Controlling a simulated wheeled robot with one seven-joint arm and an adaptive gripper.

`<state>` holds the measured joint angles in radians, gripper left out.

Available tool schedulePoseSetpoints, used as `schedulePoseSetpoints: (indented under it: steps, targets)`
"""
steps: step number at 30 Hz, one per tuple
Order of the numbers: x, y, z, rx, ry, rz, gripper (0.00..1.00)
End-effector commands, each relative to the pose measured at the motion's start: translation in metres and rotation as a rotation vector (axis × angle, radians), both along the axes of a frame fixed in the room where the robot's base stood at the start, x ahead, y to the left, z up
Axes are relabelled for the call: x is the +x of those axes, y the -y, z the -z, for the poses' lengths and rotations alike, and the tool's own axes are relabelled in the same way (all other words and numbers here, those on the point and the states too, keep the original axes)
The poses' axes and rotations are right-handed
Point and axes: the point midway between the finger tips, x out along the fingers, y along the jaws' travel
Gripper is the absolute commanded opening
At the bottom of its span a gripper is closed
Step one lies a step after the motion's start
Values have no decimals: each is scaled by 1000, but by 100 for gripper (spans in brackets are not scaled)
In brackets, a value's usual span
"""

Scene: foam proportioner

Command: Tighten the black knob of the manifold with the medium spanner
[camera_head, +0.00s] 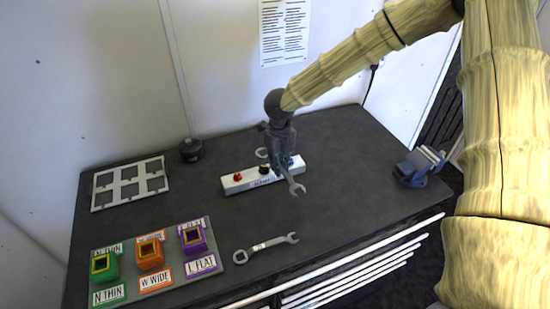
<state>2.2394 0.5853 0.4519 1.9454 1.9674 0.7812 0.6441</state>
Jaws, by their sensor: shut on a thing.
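The manifold (246,183) is a white bar in the middle of the dark workbench. It carries a red knob (238,177) at its left, the black knob (264,169) in the middle and a blue part at its right, partly hidden by my gripper. My gripper (281,163) points down over the manifold's right half and is shut on a grey spanner (297,187). The spanner's open end juts towards the front right and its ring end shows behind the manifold. I cannot tell if it touches the manifold. Another grey spanner (265,247) lies at the bench's front; which one is medium is unclear.
A tray with green (104,266), orange (150,253) and purple (194,238) blocks stands at front left. A grey slotted frame (130,183) and a black round part (191,150) lie at back left. A blue vise (418,167) is at the right edge. Bench right of the manifold is clear.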

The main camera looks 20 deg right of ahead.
Motion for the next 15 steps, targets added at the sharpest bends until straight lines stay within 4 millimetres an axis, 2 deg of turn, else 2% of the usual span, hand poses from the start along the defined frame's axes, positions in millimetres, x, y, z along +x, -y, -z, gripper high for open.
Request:
schedulePoseSetpoints:
  steps: [15]
  targets:
    - [6, 0, 28, 0, -6, 0, 0]
